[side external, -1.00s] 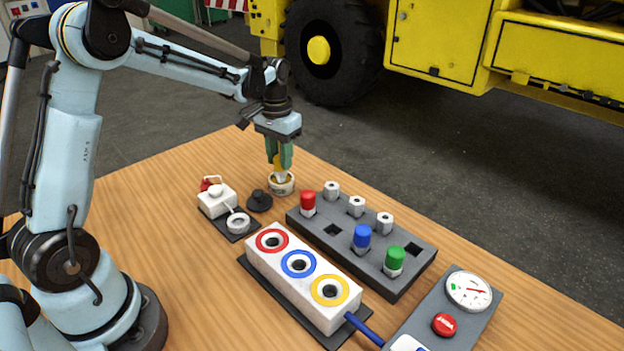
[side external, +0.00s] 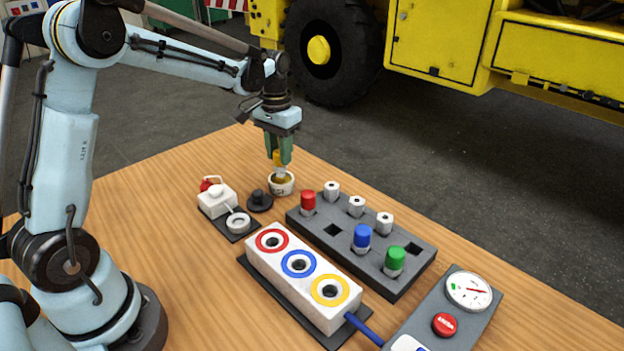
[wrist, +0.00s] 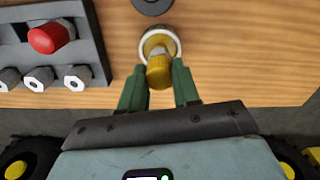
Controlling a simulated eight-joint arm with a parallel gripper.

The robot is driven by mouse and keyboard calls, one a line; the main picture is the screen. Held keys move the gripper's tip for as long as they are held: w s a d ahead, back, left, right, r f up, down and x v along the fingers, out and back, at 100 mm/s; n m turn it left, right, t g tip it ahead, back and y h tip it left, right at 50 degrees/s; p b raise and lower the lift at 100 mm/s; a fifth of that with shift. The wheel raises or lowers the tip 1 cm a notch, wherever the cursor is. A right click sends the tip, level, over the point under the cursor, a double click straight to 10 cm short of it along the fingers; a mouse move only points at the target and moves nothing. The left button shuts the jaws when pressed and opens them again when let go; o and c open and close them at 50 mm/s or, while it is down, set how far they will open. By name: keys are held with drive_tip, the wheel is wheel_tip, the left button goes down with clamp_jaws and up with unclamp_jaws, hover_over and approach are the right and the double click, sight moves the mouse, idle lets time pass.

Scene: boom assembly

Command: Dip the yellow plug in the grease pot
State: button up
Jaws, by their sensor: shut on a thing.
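My gripper (side external: 279,155) is shut on the yellow plug (side external: 277,158), with its green fingers on either side of it. The plug hangs upright, yellow end up and pale tip down, over the grease pot (side external: 282,188). The tip is at the pot's mouth; I cannot tell whether it touches the grease. The pot is a small white cup with amber grease inside. In the wrist view the plug (wrist: 159,74) shows between the fingers (wrist: 160,76) and partly covers the pot (wrist: 172,38).
A dark grey rack (side external: 318,226) with red, blue and green plugs and several metal nuts stands right of the pot. A white block (side external: 300,292) with coloured rings lies in front. Table behind the pot is clear.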

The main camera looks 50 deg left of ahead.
drive_tip(key=shift+r, duration=2.05)
